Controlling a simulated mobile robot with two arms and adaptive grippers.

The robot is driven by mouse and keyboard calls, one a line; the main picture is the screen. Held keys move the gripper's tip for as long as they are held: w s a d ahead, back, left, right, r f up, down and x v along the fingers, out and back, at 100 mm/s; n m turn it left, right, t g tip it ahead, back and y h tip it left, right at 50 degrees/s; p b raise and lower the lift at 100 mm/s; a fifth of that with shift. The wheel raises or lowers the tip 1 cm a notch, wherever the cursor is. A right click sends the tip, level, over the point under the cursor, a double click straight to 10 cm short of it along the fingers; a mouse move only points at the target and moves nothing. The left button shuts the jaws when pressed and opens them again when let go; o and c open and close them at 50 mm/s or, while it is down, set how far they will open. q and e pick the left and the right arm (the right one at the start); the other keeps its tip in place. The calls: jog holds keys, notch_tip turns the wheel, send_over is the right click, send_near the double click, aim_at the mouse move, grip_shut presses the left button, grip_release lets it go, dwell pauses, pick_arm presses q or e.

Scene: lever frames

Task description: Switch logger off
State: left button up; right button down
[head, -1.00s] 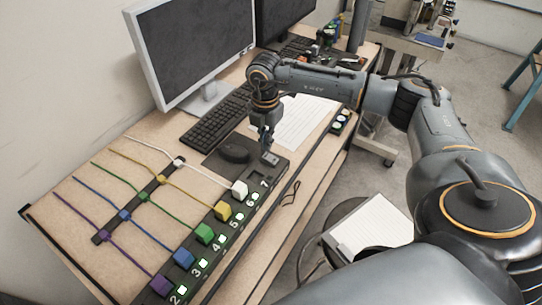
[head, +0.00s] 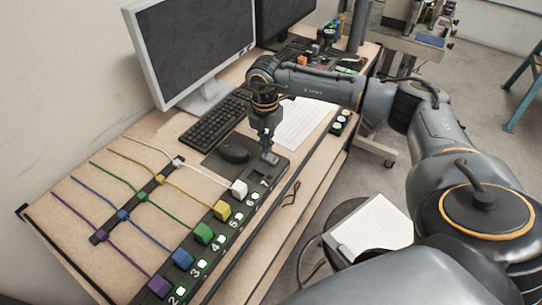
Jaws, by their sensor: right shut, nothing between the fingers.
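A black power strip (head: 230,231) runs along the desk's front edge, with numbers from 2 to 7 legible. Purple (head: 158,287), blue (head: 182,258), green (head: 203,233), yellow (head: 222,210) and white (head: 239,188) plugs sit in it, each with a matching cable. Small switches beside the numbers glow green, such as the one by 2 (head: 181,291). No glow shows by 7. My right gripper (head: 267,151) is shut and points down at the strip's far end, close to a small grey piece; I cannot tell if they touch. No logger label is readable. My left gripper is out of view.
A mouse (head: 234,149), keyboard (head: 215,119), monitor (head: 190,50) and paper sheet (head: 303,121) lie behind or beside the gripper. A dark cable cover (head: 123,218) crosses the plug cables. A stool (head: 372,231) stands before the desk.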

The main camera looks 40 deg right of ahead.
aim_at(266, 155)
jog(key=shift+f+b, duration=0.75)
jog(key=shift+f, duration=0.25)
dwell(0.9)
jog(key=shift+r, duration=0.1)
jog(key=shift+r+p, duration=2.3)
jog(key=shift+r, duration=1.15)
